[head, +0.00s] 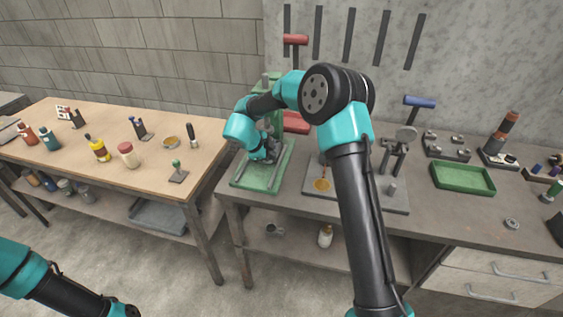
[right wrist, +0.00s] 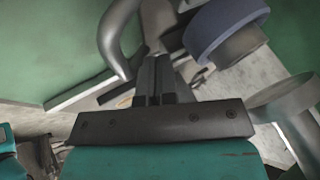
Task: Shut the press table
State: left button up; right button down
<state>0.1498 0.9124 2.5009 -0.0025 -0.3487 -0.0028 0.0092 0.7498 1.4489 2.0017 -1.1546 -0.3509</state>
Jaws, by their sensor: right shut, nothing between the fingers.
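The green press (head: 272,84) stands at the left end of the grey workbench. Its flat green base carries metal rails (head: 276,172). My right arm reaches over from the front and hides much of the press's middle. My right gripper (head: 271,153) is low over the base, close to the press's metal parts. In the right wrist view its fingers (right wrist: 153,82) are together with nothing between them. A curved metal bar (right wrist: 118,40) is just left of the fingers, and a purple-ringed cylinder (right wrist: 226,28) is to the right. I cannot tell whether the fingers touch the press.
A grey plate fixture with a brass disc (head: 322,184) stands right of the press, partly behind my arm. A green tray (head: 463,178) lies farther right. A wooden table (head: 105,130) with bottles and stamps stands left, across a narrow gap.

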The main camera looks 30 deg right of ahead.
jog(key=shift+w+d, duration=0.35)
jog(key=shift+r, duration=0.2)
jog(key=shift+a+r, duration=0.15)
jog(key=shift+r, duration=0.05)
jog(key=v, duration=0.9)
jog(key=shift+s+a, duration=0.2)
jog(key=shift+a, duration=0.15)
